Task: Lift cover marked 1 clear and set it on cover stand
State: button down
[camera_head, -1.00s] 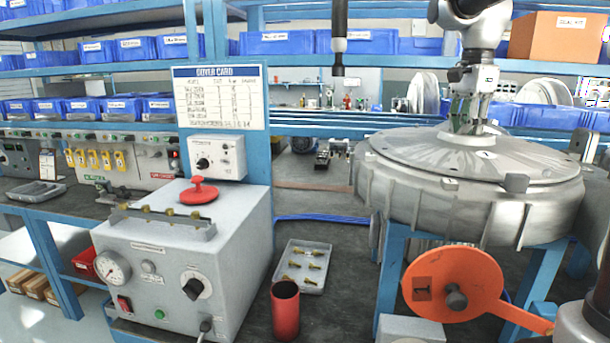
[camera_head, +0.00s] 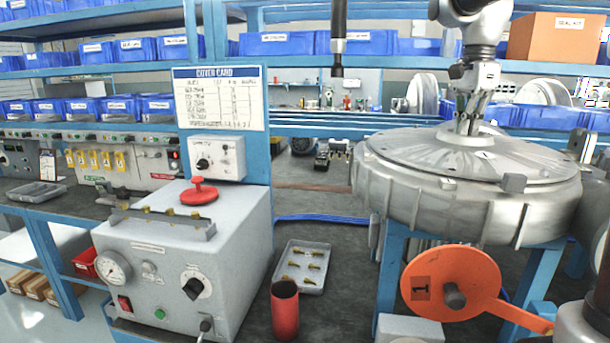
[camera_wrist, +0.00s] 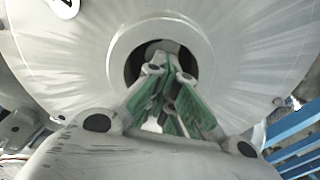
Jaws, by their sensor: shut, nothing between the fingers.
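The round grey metal cover (camera_head: 415,150) lies flat on top of the blower housing (camera_head: 440,207) at the right of the head view. A small white mark, seemingly a 1, shows on it, and part of a round label (camera_wrist: 62,6) shows in the wrist view. My gripper (camera_head: 467,128) points down at the cover's raised middle. In the wrist view my gripper (camera_wrist: 163,62) has its green-padded fingers together at the dark central opening (camera_wrist: 134,66), with nothing between them. I cannot tell whether the fingertips touch the cover. I cannot pick out the cover stand.
An orange disc marked 1 (camera_head: 425,280) with a handle is in front of the housing. A grey test box (camera_head: 165,255), a red cup (camera_head: 285,312) and a tray of brass parts (camera_head: 322,250) are left. A dark hanging tool (camera_head: 338,45) is above the bench.

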jog(key=shift+w+a, duration=0.1)
jog(key=shift+w, duration=0.15)
dwell(0.8)
jog(key=shift+w+r, duration=0.1)
jog(key=shift+r, duration=1.3)
dwell(3.2)
jog(key=shift+r, duration=2.3)
jog(key=c, duration=1.7)
grip_release()
